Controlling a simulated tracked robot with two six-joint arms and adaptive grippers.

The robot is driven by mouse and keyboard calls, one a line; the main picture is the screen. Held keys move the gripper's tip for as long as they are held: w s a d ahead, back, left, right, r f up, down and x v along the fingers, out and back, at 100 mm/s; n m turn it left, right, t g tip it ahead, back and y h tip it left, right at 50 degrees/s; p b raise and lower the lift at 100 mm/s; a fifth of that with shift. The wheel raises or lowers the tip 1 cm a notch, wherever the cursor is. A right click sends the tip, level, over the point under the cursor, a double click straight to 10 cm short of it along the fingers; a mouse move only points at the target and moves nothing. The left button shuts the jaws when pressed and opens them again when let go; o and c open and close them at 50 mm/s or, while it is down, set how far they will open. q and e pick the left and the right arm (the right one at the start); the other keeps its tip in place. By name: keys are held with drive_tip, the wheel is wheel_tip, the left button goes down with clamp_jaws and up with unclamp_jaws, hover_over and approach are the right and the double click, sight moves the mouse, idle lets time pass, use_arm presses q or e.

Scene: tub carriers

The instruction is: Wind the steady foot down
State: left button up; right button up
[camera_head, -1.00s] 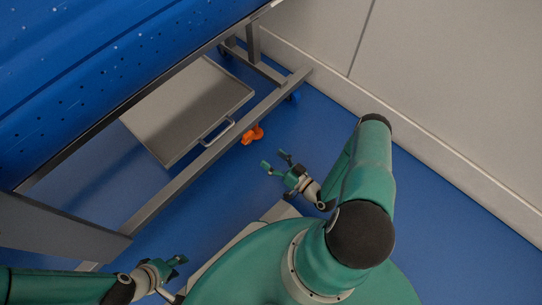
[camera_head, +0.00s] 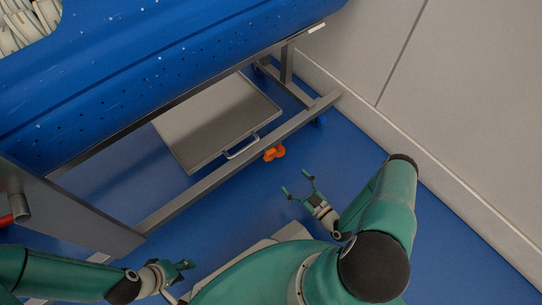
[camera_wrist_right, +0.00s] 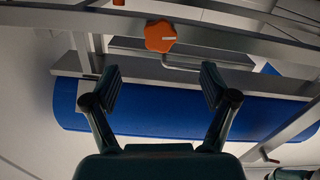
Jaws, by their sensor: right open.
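The orange knob of the steady foot (camera_head: 274,153) sits low beside the grey lower rail of the carrier frame in the head view. In the right wrist view the orange lobed knob (camera_wrist_right: 160,36) with a pale mark shows beyond the fingertips, near the middle top. My right gripper (camera_head: 299,188) is open and empty, to the lower right of the knob and apart from it. Its two spread fingers (camera_wrist_right: 157,80) also show in the right wrist view. My left gripper (camera_head: 187,272) is at the lower left, far from the knob; its finger opening is too small to tell.
The blue tub (camera_head: 150,75) stands on the carrier, with pale items inside at the top left. A grey tray with a handle (camera_head: 215,125) lies under it, behind the lower rail (camera_head: 225,172). A pale wall (camera_head: 450,110) rises at the right. Blue floor (camera_head: 345,150) is free around my right gripper.

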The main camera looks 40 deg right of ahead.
drive_tip(key=shift+w+a+b, duration=0.15)
drive_tip(key=shift+w+b, duration=0.5)
drive_tip(key=shift+w, duration=1.6)
drive_tip(key=shift+w+a+b, duration=0.2)
drive_tip(key=shift+w+b, duration=0.45)
drive_tip(key=shift+w, duration=1.6)
drive_tip(key=shift+w+a+b, duration=0.15)
drive_tip(key=shift+w+b, duration=0.5)
drive_tip(key=shift+w, duration=1.6)
drive_tip(key=c, duration=1.2)
drive_tip(key=shift+o, duration=0.2)
drive_tip(key=shift+n, duration=0.3)
